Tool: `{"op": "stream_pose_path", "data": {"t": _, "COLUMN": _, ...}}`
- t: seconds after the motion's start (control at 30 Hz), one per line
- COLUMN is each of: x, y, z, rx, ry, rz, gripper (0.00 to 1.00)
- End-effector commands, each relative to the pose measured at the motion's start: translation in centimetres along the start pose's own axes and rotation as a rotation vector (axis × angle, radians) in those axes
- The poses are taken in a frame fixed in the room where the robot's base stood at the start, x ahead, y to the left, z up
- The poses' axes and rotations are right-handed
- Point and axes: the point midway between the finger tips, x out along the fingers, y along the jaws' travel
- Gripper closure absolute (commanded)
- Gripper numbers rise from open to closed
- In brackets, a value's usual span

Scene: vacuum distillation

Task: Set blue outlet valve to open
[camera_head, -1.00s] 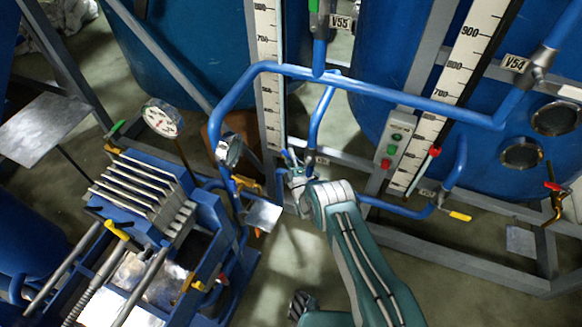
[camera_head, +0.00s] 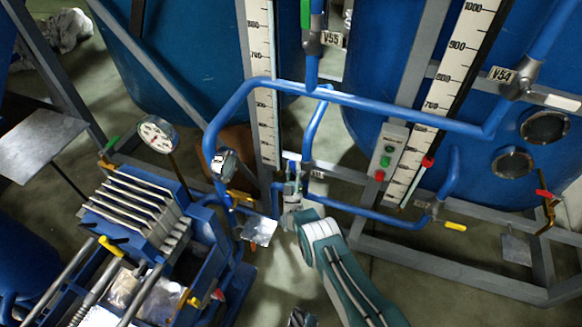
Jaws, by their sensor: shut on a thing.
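My gripper (camera_head: 293,178) is at the low end of a thin blue pipe (camera_head: 311,130), in front of the measuring scale on the left. Its fingers point up in the picture and are closed around a small part at the pipe junction. This part looks like the blue outlet valve, but the fingers hide most of it. Which way its handle is turned cannot be made out. My green and white arm reaches up to it from the bottom edge.
A blue filter press (camera_head: 140,215) with a pressure gauge (camera_head: 157,134) stands at the left. A button box (camera_head: 389,150) and a yellow-handled valve (camera_head: 455,226) are to the right. Grey frame bars (camera_head: 440,262) run along the floor. Pipes surround my gripper closely.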

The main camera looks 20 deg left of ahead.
Motion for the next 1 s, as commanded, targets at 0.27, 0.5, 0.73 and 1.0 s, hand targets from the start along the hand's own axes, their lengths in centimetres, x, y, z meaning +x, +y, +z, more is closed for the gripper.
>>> {"op": "stream_pose_path", "data": {"t": 0.27, "x": -0.52, "y": 0.22, "z": 0.45, "rx": 0.013, "ry": -0.014, "rz": 0.011, "gripper": 1.0}}
{"op": "stream_pose_path", "data": {"t": 0.5, "x": -0.59, "y": 0.22, "z": 0.51, "rx": 0.011, "ry": -0.016, "rz": 0.01, "gripper": 1.0}}
{"op": "stream_pose_path", "data": {"t": 0.73, "x": -0.41, "y": 0.22, "z": 0.35, "rx": 0.012, "ry": -0.011, "rz": 0.012, "gripper": 0.34}}
{"op": "stream_pose_path", "data": {"t": 1.0, "x": -0.35, "y": 0.21, "z": 0.18, "rx": 0.013, "ry": -0.007, "rz": 0.013, "gripper": 0.34}}
